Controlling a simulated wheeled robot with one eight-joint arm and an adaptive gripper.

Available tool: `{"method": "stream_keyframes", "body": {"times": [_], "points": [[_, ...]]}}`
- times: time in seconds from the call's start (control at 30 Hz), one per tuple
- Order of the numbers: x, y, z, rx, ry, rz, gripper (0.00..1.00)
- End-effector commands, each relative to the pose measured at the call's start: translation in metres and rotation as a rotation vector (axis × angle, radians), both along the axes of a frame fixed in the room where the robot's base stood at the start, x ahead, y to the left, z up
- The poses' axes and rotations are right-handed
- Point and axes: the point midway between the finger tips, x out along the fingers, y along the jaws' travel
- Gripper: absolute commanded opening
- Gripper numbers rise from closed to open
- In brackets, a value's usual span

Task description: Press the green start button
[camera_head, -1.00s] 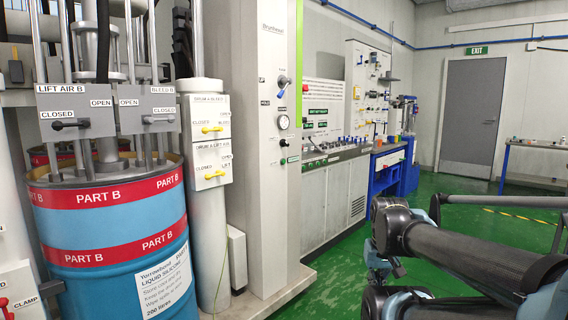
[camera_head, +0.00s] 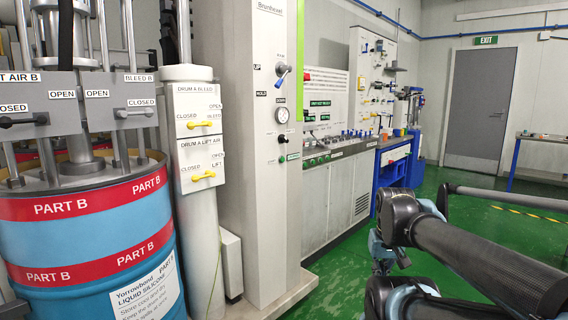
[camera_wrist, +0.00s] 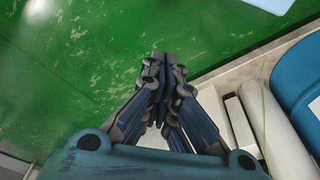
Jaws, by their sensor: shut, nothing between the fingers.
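I cannot make out the green start button for certain. The sloped control panel (camera_head: 330,150) of the machine in the head view carries several small buttons and knobs, some of them green, too small to tell apart. My gripper (camera_wrist: 163,60) is in the wrist view, pointing over the green floor with its fingers together and nothing between them. It is apart from the control panel and touches nothing I can see.
A blue Part B drum (camera_head: 90,235) stands at the left, beside a white post with yellow levers (camera_head: 203,177). The white machine column (camera_head: 255,215) is in the middle. A blue bench (camera_head: 392,172) stands further back. Open green floor (camera_head: 335,280) lies in front of the machine.

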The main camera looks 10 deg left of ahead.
Motion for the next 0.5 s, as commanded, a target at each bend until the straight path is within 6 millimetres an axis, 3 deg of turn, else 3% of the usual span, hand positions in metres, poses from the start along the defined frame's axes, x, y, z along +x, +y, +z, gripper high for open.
{"method": "stream_keyframes", "body": {"times": [0.17,0.5], "points": [[0.036,0.006,0.024,0.005,-0.055,0.033,0.00],[0.160,0.043,0.091,0.029,-0.245,0.130,0.00]]}}
